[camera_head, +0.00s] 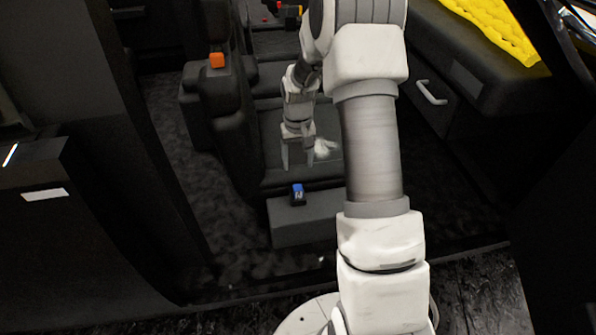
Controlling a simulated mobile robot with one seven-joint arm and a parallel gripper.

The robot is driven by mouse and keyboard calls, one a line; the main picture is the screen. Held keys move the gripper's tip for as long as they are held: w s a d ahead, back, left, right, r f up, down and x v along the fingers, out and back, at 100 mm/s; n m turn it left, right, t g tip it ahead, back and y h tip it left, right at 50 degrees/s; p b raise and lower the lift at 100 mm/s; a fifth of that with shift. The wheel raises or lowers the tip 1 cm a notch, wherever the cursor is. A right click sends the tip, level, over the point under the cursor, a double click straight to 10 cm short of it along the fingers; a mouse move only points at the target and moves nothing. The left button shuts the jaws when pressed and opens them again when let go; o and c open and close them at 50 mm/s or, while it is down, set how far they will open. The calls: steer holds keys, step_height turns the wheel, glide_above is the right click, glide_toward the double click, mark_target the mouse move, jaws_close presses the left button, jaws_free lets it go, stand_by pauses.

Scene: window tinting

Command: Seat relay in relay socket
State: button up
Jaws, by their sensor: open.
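A small block with a blue top and a black lower part (297,193) stands upright on a dark grey box-shaped ledge (315,226) in front of the seat. It looks like the relay, but I cannot tell whether the black part is its own body or the relay socket. I cannot make out a separate socket. My gripper (297,165) points down above and behind the block in the picture. Its two fingers are apart, with nothing visible between them, and they do not appear to touch the block.
A dark seat (275,120) lies behind my gripper, with a white crumpled thing (323,148) on it. A yellow cloth (492,25) lies on the dark panel with a handle (431,93). My arm covers the middle right.

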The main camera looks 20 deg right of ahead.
step_height(320, 180, up, 5)
steer(key=shift+p, duration=0.5)
